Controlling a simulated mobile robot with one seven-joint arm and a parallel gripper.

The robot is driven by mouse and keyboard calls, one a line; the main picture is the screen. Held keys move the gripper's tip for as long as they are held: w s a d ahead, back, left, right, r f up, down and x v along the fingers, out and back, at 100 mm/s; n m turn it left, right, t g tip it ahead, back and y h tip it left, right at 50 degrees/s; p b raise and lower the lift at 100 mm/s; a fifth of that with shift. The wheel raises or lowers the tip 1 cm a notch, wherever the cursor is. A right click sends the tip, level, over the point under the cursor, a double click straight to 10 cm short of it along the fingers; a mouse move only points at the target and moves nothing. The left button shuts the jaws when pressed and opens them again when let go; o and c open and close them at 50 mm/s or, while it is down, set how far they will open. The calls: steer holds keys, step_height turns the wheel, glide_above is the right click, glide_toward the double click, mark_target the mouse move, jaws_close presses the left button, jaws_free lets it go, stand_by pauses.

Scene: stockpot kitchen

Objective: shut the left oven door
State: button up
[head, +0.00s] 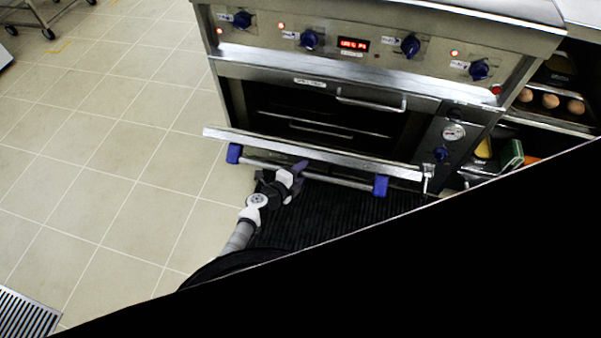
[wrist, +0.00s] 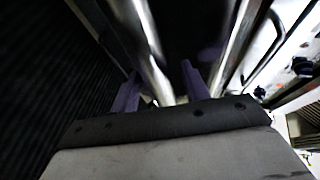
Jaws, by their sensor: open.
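The oven door (head: 330,157) hangs open below the dark oven cavity, its steel edge tilted out toward me. A steel handle bar (head: 335,180) with blue end brackets runs along the door's front. My gripper partly hides the handle in the head view.
The oven's control panel (head: 370,47) with blue knobs is above. An oven rack (head: 370,103) sits inside the cavity. A dark ribbed mat (head: 330,212) lies under the door. Shelves with a tray of round brown items (head: 551,101) stand at right.

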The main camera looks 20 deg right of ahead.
steer(key=shift+c, duration=0.4)
jaws_close()
steer(key=shift+r, duration=0.1)
